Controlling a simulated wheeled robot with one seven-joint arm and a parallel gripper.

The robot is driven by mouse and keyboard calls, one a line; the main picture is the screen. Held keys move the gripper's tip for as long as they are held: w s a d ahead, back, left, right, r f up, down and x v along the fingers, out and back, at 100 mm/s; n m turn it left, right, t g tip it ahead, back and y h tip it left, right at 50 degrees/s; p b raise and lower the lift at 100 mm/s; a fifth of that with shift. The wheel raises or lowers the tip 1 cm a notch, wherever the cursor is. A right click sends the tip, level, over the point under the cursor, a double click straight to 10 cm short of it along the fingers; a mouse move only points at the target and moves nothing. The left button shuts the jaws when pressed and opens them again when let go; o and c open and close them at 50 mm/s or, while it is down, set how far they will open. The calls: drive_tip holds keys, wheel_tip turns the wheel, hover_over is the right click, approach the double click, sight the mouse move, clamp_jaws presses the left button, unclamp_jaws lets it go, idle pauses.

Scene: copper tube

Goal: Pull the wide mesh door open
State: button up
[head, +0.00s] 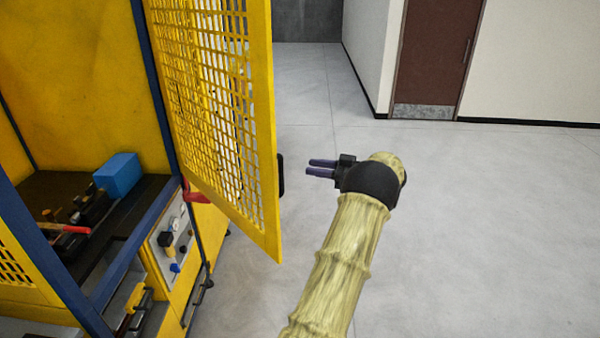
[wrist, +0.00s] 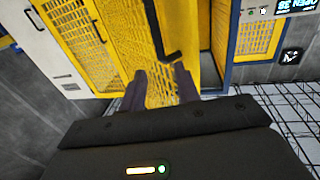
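The wide mesh door (head: 262,130) is yellow with a perforated panel. It stands swung out from the yellow machine cabinet, whose interior shows to its left. A dark handle (head: 281,175) sits at the door's free edge. My gripper (head: 308,167) is to the right of that handle, apart from it, with its two dark fingers pointing left toward the door. In the wrist view my fingers (wrist: 160,88) are spread with nothing held between them. Yellow mesh of the door (wrist: 157,70) shows beyond them, and the black handle (wrist: 176,55) is ahead.
Inside the cabinet are a blue block (head: 117,175) and a red-handled tool (head: 68,229) on a dark deck. A brown room door (head: 436,55) is in the back wall. The grey floor to the right is clear.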

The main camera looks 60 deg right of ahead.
drive_tip(key=b+v, duration=0.1)
drive_tip(key=v, duration=0.5)
drive_tip(key=shift+s+b, duration=0.2)
drive_tip(key=shift+b, duration=0.2)
